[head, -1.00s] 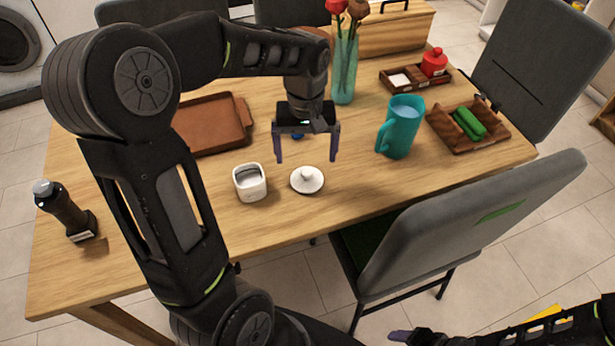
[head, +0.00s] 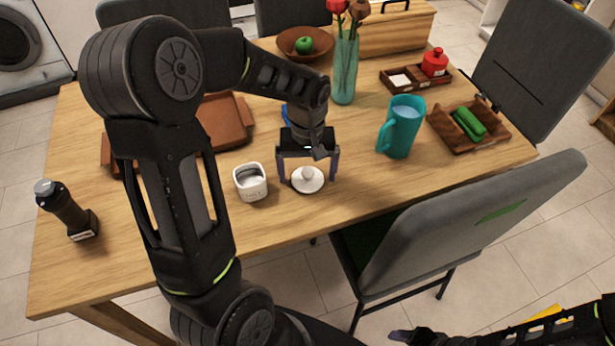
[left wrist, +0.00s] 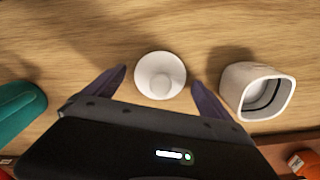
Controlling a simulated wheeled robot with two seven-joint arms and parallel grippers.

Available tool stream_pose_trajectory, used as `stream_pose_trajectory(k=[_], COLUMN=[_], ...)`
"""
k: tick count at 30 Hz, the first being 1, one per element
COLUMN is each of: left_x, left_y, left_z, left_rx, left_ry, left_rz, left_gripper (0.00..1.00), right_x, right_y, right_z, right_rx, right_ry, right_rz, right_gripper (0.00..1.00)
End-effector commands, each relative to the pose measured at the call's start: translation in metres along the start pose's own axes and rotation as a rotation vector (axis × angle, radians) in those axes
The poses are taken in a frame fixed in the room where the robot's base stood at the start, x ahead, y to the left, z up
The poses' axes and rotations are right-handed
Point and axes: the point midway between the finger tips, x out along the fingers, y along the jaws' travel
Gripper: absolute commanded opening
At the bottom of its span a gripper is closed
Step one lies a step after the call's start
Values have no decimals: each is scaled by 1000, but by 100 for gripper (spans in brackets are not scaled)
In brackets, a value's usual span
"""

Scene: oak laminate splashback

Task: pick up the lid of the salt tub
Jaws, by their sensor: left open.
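The white round lid (head: 307,180) with a knob lies on the table near its front edge. It also shows in the left wrist view (left wrist: 160,75). The white salt tub (head: 250,182) stands open just left of the lid in the head view; it also shows in the left wrist view (left wrist: 258,91). My left gripper (head: 309,180) is open, its fingers pointing down on either side of the lid. In the left wrist view the fingertips (left wrist: 160,78) flank the lid with gaps, not touching it. My right gripper (head: 400,336) is only partly seen at the bottom edge.
A teal jug (head: 403,128) stands right of the lid. A brown tray (head: 222,125), a glass vase (head: 345,70), a wooden crate with green items (head: 485,141) and a dark bottle (head: 66,209) are on the table. A grey chair (head: 480,215) stands at the front.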

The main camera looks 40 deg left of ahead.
Motion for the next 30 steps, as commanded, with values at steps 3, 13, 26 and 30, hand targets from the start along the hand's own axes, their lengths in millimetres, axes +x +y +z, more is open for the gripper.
stream_pose_trajectory(k=[3,13,26,30], left_x=[0,-1,-1,-1], left_y=[0,0,0,0], left_z=[0,0,0,0], left_rx=[0,0,0,0], left_ry=[0,1,1,0], left_rz=[0,0,0,0], left_gripper=[95,95,65,53], right_x=[0,0,0,0], right_y=[0,0,0,0], right_z=[0,0,0,0], right_rx=[0,0,0,0], right_ry=[0,0,0,0], right_rz=[0,0,0,0], right_gripper=[68,68,68,68])
